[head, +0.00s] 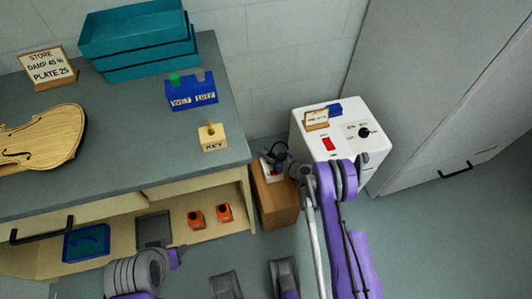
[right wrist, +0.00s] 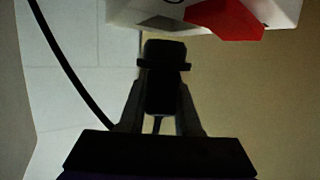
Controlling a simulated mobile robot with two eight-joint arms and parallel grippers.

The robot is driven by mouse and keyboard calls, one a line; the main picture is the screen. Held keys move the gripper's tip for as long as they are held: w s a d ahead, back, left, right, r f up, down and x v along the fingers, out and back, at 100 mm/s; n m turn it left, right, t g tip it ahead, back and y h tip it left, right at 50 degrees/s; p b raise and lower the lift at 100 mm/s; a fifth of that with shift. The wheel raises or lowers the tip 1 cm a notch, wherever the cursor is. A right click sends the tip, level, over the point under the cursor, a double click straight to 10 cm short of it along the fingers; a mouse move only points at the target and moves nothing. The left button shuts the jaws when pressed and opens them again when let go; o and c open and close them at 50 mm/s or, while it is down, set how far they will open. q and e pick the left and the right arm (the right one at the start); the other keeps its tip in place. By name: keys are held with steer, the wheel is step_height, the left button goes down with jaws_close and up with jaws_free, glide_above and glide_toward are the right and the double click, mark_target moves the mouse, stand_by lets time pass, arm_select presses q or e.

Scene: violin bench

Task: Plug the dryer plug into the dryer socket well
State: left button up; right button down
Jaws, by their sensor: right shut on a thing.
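My right gripper (right wrist: 162,95) is shut on a black plug (right wrist: 165,75), one finger on each side of it. In the right wrist view the plug points up the picture toward a white socket box (right wrist: 285,12) with a red lever (right wrist: 225,16). A dark recess (right wrist: 160,22) shows on the box just beyond the plug's end; I cannot tell whether they touch. In the head view the dark plug (head: 279,150) shows by the white socket box (head: 266,166) on a wooden stand, partly hidden by my right gripper (head: 289,162). My left gripper is not clearly in view.
A white dryer cabinet (head: 308,145) with a red switch stands right of the wooden stand (head: 277,205). The bench (head: 130,150) is on the left, with a shelf (head: 185,233) below. A black cable (right wrist: 65,70) curves along the left of the right wrist view.

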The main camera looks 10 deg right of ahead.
stand_by(0.5)
steer(key=shift+f, duration=0.2)
steer(key=shift+f+b, duration=0.3)
steer(key=shift+b, duration=0.2)
steer(key=shift+f+b, duration=0.55)
steer(key=shift+f, duration=0.3)
steer(key=c, duration=0.5)
jaws_free()
steer(key=shift+r, duration=0.1)
step_height(320, 180, up, 10)
steer(key=p, duration=0.2)
steer(key=shift+p, duration=0.3)
